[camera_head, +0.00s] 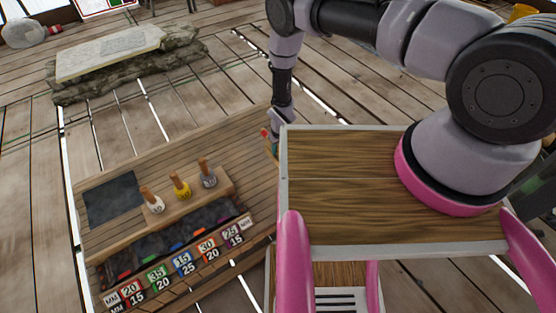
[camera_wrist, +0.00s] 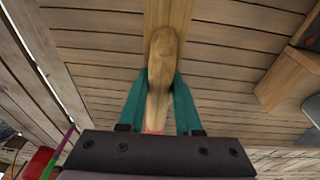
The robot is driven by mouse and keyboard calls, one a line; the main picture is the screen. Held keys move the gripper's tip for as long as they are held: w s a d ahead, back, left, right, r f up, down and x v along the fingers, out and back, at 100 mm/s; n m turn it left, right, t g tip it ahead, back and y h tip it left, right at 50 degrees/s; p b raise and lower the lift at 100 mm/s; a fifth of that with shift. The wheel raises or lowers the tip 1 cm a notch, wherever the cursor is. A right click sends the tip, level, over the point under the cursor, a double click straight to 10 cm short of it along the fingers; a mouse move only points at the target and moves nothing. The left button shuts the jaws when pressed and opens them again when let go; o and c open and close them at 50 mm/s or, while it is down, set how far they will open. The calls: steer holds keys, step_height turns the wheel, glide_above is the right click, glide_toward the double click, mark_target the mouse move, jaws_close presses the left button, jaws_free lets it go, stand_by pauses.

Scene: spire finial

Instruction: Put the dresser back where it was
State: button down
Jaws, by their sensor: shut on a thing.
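My gripper (camera_wrist: 161,98) has teal fingers on both sides of a pale wooden piece with a rounded end (camera_wrist: 163,50). It is shut on this piece, which I take to be the dresser. A pale wooden strip (camera_wrist: 168,12) runs on behind the rounded end; I cannot tell whether it is part of the same tool. Planks lie behind it. In the head view my gripper is at the right edge of the plank bench (camera_head: 243,140), largely hidden, and the dresser cannot be made out there.
A wooden rack (camera_head: 208,195) on the bench holds three wooden-handled tools. A dark panel (camera_head: 111,199) lies to its left, and numbered coloured labels (camera_head: 185,262) run along the front. A stone slab (camera_head: 110,52) rests on rock at the back left. Plank floor between is clear.

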mark_target(278, 156)
steer(key=shift+f, duration=2.8)
steer(key=shift+f, duration=0.15)
steer(key=c, duration=0.6)
jaws_free()
